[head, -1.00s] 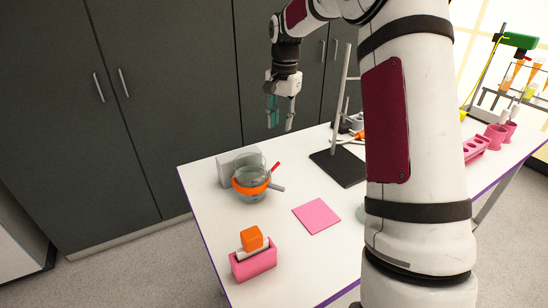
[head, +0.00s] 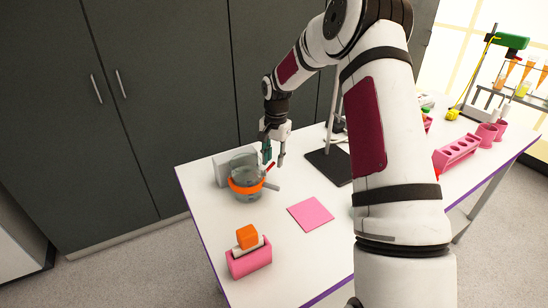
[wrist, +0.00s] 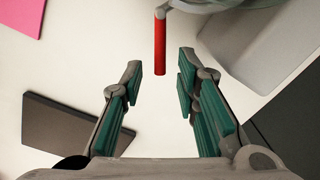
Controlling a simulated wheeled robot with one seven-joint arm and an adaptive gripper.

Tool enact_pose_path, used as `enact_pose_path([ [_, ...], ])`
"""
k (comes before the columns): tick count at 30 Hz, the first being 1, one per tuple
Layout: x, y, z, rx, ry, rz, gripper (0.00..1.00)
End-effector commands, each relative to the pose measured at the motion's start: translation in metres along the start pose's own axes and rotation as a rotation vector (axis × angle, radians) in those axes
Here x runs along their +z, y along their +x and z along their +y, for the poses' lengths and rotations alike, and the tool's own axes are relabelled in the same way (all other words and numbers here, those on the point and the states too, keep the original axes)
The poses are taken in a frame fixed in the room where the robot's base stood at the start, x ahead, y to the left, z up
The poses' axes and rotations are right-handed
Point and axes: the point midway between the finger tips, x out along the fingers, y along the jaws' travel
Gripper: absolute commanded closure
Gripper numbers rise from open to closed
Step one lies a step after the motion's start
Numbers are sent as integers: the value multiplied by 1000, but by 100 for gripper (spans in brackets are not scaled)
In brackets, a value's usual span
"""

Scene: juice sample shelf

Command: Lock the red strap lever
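The red strap lever (wrist: 160,42) shows at the top middle of the wrist view, sticking out from a grey mount. In the head view the lever (head: 270,167) rises at the right side of a clear round vessel (head: 243,165) with an orange band (head: 245,188). My gripper (wrist: 158,82) is open and empty, its teal-padded fingers spread to either side of the line of the lever. The lever's end lies near the gap between the fingertips, not gripped. In the head view my gripper (head: 272,160) is just above the lever.
A grey box (head: 221,171) stands behind the vessel. A dark stand base (head: 328,166) is to the right, and a pink mat (head: 310,214) lies in front. A pink holder with an orange block (head: 247,237) is at the near left. The white table between them is clear.

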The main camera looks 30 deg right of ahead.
Motion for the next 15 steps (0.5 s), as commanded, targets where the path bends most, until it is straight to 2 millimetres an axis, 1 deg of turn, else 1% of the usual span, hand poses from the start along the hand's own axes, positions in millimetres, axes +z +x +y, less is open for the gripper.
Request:
enact_pose_path([
  [6, 0, 0, 0, 0, 0, 0, 71],
  [7, 0, 0, 0, 0, 0, 0, 76],
  [10, 0, 0, 0, 0, 0, -1, 98],
  [11, 0, 0, 0, 0, 0, -1, 100],
  [15, 0, 0, 0, 0, 0, -1, 100],
])
